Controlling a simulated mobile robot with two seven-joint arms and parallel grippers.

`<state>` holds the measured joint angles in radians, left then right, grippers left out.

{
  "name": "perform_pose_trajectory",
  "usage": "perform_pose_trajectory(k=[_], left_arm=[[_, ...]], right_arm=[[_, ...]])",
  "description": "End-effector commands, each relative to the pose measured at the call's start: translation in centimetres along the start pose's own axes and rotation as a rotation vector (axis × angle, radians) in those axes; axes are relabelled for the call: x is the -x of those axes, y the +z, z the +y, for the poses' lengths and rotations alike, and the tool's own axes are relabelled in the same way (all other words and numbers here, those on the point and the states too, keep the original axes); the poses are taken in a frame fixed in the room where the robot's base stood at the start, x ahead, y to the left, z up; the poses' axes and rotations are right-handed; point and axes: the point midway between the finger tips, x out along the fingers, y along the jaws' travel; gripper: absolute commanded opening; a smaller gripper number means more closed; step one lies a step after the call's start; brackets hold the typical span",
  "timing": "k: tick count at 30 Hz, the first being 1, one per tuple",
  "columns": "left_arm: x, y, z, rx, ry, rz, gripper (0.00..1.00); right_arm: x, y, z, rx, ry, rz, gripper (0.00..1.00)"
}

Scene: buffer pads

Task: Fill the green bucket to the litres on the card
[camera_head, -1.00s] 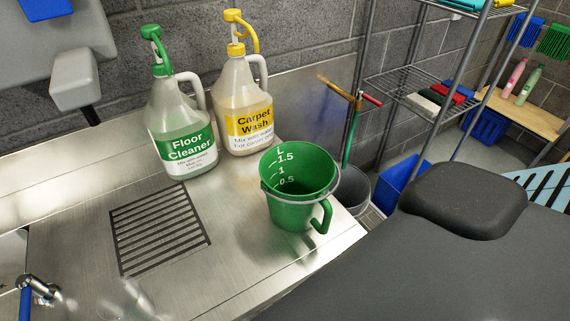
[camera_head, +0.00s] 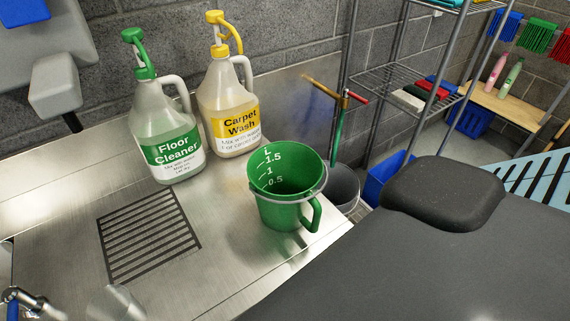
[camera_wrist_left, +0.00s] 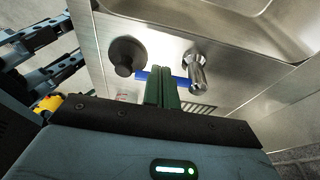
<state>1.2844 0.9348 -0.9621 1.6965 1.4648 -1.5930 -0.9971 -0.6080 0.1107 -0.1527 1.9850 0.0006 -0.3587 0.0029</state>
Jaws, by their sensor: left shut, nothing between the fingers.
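The green bucket (camera_head: 287,208) stands upright on the steel counter near its right end. White marks for 0.5, 1 and 1.5 L show on its inner wall, and I see no liquid in it. My left gripper (camera_wrist_left: 164,72) shows in the left wrist view, shut and empty. Its green fingertips are close to a blue bar (camera_wrist_left: 150,76), between a dark round knob (camera_wrist_left: 125,56) and a metal tap part (camera_wrist_left: 197,72); I cannot tell if they touch it. Tap parts (camera_head: 30,300) also show at the head view's lower left. My right gripper and the card are not in view.
A Floor Cleaner bottle (camera_head: 166,125) with a green pump and a Carpet Wash bottle (camera_head: 229,100) with a yellow pump stand behind the bucket. A drain grate (camera_head: 148,235) lies left of it. A sink basin (camera_wrist_left: 215,12) shows in the wrist view. Wire shelving (camera_head: 405,70) stands behind.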

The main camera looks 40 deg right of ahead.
Motion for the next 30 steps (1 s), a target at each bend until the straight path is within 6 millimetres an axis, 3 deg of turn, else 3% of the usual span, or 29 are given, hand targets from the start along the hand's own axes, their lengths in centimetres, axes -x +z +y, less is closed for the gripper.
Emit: perform_pose_trajectory(k=[14,30], left_arm=[[-0.1,0.0,0.0,0.000,0.001,0.000,0.00],[-3.1,0.8,0.0,0.001,0.000,0.000,0.00]], right_arm=[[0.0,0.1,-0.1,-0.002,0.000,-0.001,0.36],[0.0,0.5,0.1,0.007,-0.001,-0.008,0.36]])
